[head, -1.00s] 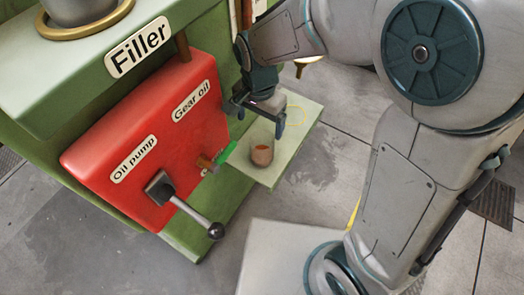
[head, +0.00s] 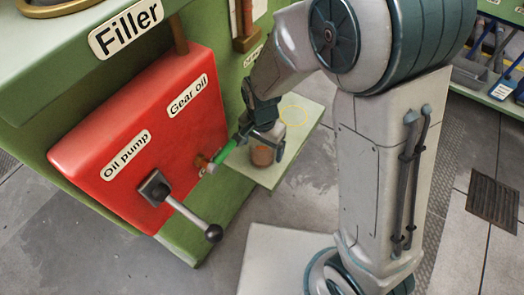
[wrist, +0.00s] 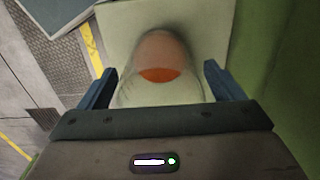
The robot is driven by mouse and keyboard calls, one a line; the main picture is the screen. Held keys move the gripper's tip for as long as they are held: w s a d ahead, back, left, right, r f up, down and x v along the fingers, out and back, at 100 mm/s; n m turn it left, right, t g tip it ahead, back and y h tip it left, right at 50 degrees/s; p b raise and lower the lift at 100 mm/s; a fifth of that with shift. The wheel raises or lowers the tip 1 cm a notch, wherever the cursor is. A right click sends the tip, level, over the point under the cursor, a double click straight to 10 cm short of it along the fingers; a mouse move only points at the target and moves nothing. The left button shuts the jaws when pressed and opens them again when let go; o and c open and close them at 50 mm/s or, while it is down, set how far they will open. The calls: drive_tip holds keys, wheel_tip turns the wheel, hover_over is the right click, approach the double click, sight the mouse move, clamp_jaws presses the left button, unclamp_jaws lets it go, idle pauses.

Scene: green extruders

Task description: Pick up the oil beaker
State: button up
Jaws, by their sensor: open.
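The oil beaker (head: 262,156) is a small copper-brown cup standing on the pale green shelf (head: 299,148) of the filler machine. In the wrist view the beaker (wrist: 160,52) looks like clear glass with orange-brown contents. My gripper (head: 265,142) is open over the beaker; in the wrist view its two blue fingers (wrist: 158,88) stand on either side of the beaker, with gaps between them and its wall. The top of the beaker is partly hidden by my gripper in the head view.
A red panel (head: 140,140) with a lever (head: 186,208) and a green-handled tap (head: 222,152) is left of the shelf, the tap close to my gripper. The machine's green wall (wrist: 285,90) is right in the wrist view.

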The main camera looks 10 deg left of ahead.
drive_tip(key=c, duration=1.1)
drive_tip(key=shift+c, duration=0.2)
drive_tip(key=shift+r, duration=0.6)
drive_tip(key=w+d+r+p, duration=0.2)
drive_tip(key=w+d+r, duration=0.2)
drive_tip(key=d+r, duration=0.5)
drive_tip(key=shift+d+r, duration=0.4)
drive_tip(key=shift+d, duration=0.55)
